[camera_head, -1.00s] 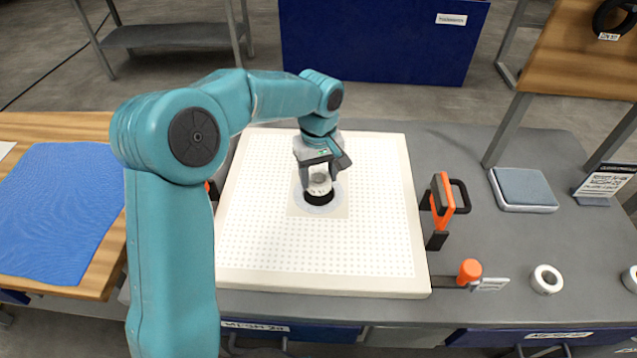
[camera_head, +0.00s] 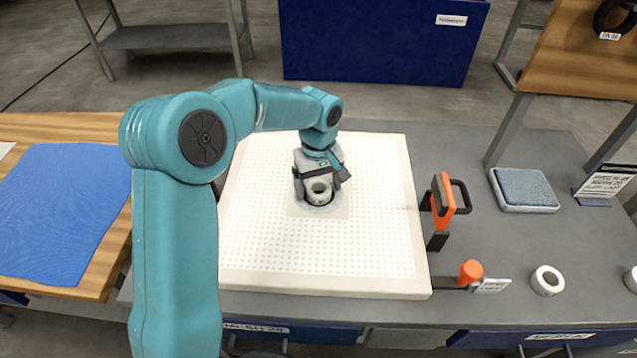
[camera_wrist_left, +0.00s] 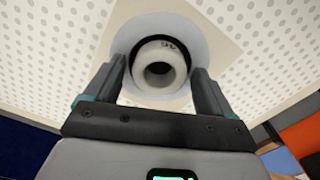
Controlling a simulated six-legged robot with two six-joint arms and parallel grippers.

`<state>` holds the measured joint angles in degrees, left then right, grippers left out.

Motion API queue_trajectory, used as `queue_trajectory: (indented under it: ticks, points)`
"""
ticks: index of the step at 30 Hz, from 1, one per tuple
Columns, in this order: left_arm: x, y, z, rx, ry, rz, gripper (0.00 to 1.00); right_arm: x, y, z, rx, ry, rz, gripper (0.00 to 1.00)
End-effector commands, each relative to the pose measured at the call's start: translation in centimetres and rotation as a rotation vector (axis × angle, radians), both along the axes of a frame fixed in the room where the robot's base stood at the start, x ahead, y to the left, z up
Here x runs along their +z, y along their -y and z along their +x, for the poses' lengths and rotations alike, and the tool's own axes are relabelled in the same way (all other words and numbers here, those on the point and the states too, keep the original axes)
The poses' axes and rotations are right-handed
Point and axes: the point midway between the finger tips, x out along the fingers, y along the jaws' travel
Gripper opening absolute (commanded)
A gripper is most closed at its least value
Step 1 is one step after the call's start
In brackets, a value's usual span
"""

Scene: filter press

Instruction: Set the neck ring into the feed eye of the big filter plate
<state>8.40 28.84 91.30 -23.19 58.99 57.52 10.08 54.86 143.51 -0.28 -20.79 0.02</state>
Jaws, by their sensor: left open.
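The big filter plate (camera_head: 270,255) is a white, dotted square slab lying on the grey bench. Its feed eye, a dark round hole with a pale round surround (camera_wrist_left: 202,40), is near the middle. The white neck ring (camera_head: 320,190) sits in the eye; in the left wrist view the ring (camera_wrist_left: 160,66) shows inside the hole, with a dark gap along its upper edge. My left gripper (camera_head: 319,184) is over the eye with its jaws open. Its fingers (camera_wrist_left: 160,85) stand on both sides of the ring, apart from it. How deep the ring sits is hard to tell. My right gripper is not in view.
An orange and black clamp (camera_head: 441,208) stands at the plate's right edge, with an orange-knobbed tool (camera_head: 470,272) nearer the front. A white roll (camera_head: 547,280) and a grey pad (camera_head: 524,188) lie farther right. A blue cloth (camera_head: 62,210) covers the left table.

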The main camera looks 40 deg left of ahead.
Motion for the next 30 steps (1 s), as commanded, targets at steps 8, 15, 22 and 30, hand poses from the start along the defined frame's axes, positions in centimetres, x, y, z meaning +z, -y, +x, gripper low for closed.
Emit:
queue_trajectory:
  ticks: [8, 15, 22, 30]
  points:
    - [5.0, 0.0, 0.1, 0.001, 0.007, 0.001, 0.84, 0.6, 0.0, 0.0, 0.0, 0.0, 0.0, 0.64]
    - [10.1, 0.0, 0.1, 0.0, 0.004, -0.001, 0.84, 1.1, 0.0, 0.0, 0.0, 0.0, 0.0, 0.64]
    - [12.2, 0.0, 0.0, 0.0, 0.001, 0.0, 0.84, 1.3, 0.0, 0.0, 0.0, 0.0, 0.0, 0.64]
    - [12.3, 0.0, 0.0, 0.0, 0.0, 0.0, 0.84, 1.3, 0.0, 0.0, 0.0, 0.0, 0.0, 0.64]
